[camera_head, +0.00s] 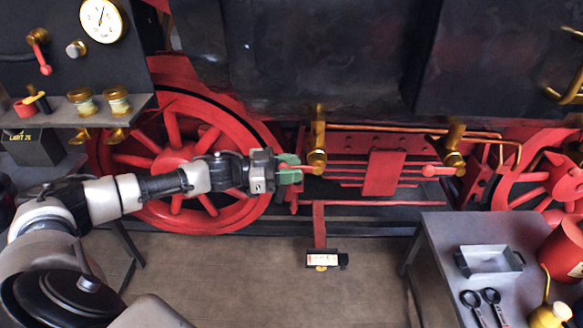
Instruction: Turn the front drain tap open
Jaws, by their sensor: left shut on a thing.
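Two brass drain taps with red lever handles hang under the black cylinder; I cannot tell from the picture which one is the front tap. The left brass tap (317,158) has its red lever (306,170) pointing left, about level. My left gripper (289,169), with green fingers, is shut on the outer end of that lever, and the fingers hide part of it. The right brass tap (453,157) stands free, its red lever (436,171) also pointing left. My right gripper is not in view.
Red spoked wheels (190,211) stand behind my left arm and at the far right. A small label plate (322,259) sits low below the left tap. A grey table (462,237) at the right bears a tray (489,262), black tools and a red can (563,250). The floor between is clear.

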